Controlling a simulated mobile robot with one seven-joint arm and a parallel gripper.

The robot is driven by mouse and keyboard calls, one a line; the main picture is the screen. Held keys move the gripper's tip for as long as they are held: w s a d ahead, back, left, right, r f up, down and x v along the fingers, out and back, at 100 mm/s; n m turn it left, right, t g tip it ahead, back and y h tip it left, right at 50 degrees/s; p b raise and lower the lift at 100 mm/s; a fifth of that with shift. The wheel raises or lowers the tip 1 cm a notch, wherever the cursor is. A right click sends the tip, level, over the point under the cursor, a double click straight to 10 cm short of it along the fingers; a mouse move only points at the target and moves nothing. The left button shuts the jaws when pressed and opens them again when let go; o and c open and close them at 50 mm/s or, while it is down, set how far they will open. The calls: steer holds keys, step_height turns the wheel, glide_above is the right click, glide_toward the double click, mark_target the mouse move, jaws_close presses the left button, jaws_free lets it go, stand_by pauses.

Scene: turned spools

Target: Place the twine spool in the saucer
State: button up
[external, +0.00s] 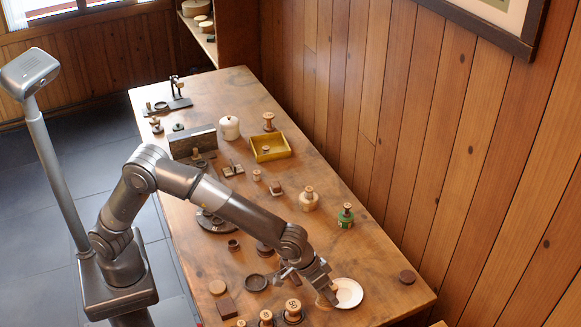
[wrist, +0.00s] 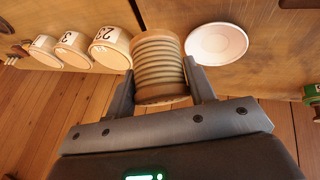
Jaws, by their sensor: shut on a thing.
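The twine spool (wrist: 160,68), a pale wooden spool wound with beige cord, stands between the two fingers of my gripper (wrist: 158,75) in the wrist view. My gripper is shut on it, with a finger on each side. In the external view my gripper (external: 323,292) is low over the near part of the table, and the spool (external: 329,298) shows only partly at its fingers. The white saucer (wrist: 217,44) lies just beyond and to the right of the spool in the wrist view. In the external view the saucer (external: 351,291) is right beside my gripper and looks empty.
Several numbered round wooden pieces (wrist: 112,44) stand left of the spool in the wrist view. A green spool (external: 346,216) and a yellow tray (external: 269,148) are farther back. The table (external: 375,255) is clear behind the saucer.

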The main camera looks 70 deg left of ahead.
steer(key=shift+s+d+r, duration=0.25)
steer(key=shift+s+r, duration=0.05)
steer(key=shift+s, duration=0.15)
steer(key=shift+s+d+r, duration=0.2)
steer(key=shift+s+r, duration=0.1)
steer(key=shift+s, duration=0.15)
steer(key=shift+s+d, duration=0.1)
steer(key=shift+s, duration=0.1)
steer(key=shift+f+t+y, duration=0.35)
steer(key=shift+t+y, duration=0.15)
steer(key=shift+y, duration=0.2)
steer(key=shift+w+a+f+n+y, duration=0.15)
steer(key=shift+a+n+y, duration=0.15)
steer(key=shift+y, duration=0.1)
steer(key=shift+w+a+t+y, duration=0.15)
steer(key=shift+w+t+y, duration=0.25)
steer(key=shift+t+y, duration=0.3)
steer(key=shift+w+a+r+n+y, duration=0.3)
steer(key=shift+w+n+y, duration=0.1)
steer(key=shift+y, duration=0.2)
steer(key=w+a+f, duration=0.1)
steer(key=w+f, duration=0.1)
steer(key=w, duration=0.1)
steer(key=w+a+f, duration=0.2)
steer(key=w, duration=0.1)
steer(key=w+a+f, duration=0.2)
steer(key=w, duration=0.2)
steer(key=shift+a+f, duration=0.15)
steer(key=shift+f, duration=2.25)
